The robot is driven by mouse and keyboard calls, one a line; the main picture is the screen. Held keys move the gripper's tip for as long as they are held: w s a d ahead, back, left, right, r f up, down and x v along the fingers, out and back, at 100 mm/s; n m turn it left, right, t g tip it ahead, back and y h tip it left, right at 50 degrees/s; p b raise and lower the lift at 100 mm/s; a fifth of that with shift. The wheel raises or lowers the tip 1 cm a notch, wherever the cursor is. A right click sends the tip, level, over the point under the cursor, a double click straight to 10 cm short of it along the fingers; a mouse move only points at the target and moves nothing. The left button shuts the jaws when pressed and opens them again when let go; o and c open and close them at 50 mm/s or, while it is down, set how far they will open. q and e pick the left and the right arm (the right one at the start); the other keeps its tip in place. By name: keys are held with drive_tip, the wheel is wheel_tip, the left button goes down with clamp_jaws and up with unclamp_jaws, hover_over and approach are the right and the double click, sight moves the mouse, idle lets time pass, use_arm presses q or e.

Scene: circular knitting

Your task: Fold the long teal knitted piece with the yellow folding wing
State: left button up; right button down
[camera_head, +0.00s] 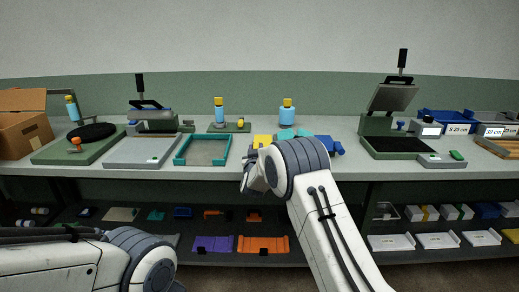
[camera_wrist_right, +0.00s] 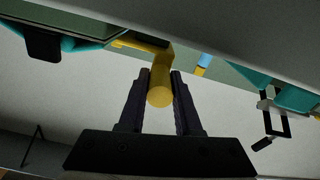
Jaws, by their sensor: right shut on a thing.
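In the right wrist view my right gripper (camera_wrist_right: 160,78) is shut on a round yellow handle (camera_wrist_right: 160,94). A yellow arm joins this handle to the yellow folding wing, whose plate shows in the head view (camera_head: 262,141) just above my right wrist. Teal material (camera_head: 286,134), seemingly the knitted piece, shows beside the wing on the bench; my right arm hides much of it. Teal also shows at both sides of the right wrist view (camera_wrist_right: 275,88). My left arm is at the lower left of the head view, but its gripper is out of view.
A teal-rimmed tray (camera_head: 203,162) and a grey plate (camera_head: 142,152) lie left of my right arm. A blue object (camera_head: 325,144) is to its right, and a green press (camera_head: 388,125) stands farther right. A blue bottle (camera_head: 287,114) stands behind. A lower shelf holds coloured pieces.

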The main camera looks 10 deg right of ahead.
drive_tip(key=c, duration=0.6)
unclamp_jaws()
drive_tip(key=shift+s, duration=0.1)
drive_tip(key=shift+b+v, duration=0.5)
drive_tip(key=shift+v, duration=2.45)
